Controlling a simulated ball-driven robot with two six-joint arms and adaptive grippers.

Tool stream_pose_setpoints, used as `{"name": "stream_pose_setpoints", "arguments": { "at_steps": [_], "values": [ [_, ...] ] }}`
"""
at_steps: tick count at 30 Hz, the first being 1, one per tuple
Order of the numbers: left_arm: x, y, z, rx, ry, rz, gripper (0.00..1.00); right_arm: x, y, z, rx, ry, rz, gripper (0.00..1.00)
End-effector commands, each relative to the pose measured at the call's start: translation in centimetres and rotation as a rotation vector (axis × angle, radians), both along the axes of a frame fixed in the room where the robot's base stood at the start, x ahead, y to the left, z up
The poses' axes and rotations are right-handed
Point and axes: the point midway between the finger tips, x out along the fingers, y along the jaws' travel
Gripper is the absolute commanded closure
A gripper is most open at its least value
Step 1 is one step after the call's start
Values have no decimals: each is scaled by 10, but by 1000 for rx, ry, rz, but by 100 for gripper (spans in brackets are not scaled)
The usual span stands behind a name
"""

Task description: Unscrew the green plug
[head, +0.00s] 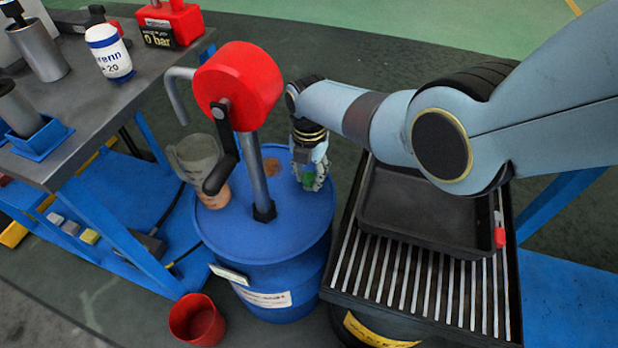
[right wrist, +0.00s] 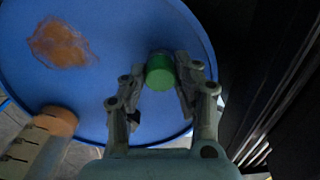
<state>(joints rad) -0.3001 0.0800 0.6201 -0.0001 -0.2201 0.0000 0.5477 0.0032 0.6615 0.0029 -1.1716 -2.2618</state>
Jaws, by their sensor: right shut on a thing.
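The green plug (right wrist: 160,72) sits at the edge area of the blue drum's (head: 290,240) top. In the head view the plug (head: 308,178) shows as a small green patch between my right gripper's fingers. My right gripper (head: 312,182) reaches down onto the drum top from the right. In the right wrist view the gripper (right wrist: 160,85) has its fingers on both sides of the plug, shut on it. Whether the plug is still seated in the drum cannot be told. My left gripper is not in view.
A red hand pump (head: 239,87) stands on the drum, with a translucent jug (head: 196,160) beside it. A brown stain (right wrist: 60,42) marks the drum top. A black tray (head: 425,215) lies on a slatted grate at right. A red bucket (head: 196,320) stands on the floor.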

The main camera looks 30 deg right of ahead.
Motion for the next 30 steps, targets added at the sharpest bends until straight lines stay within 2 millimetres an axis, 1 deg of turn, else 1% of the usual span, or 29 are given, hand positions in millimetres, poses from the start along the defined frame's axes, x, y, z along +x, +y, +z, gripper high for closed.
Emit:
{"name": "stream_pose_setpoints", "arguments": {
  "at_steps": [3,5,14,17,21,24,30],
  "values": [
    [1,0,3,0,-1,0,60,1,1,2,1,-1,144,100],
    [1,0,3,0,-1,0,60,1,0,2,1,-1,183,100],
    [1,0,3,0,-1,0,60,1,1,1,1,-2,209,100],
    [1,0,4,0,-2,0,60,1,1,2,1,-2,310,100],
    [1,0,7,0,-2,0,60,1,0,2,1,-1,527,100],
    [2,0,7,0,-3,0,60,1,1,2,1,-1,623,100],
    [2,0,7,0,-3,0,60,1,0,2,1,-2,649,100]
  ]
}}
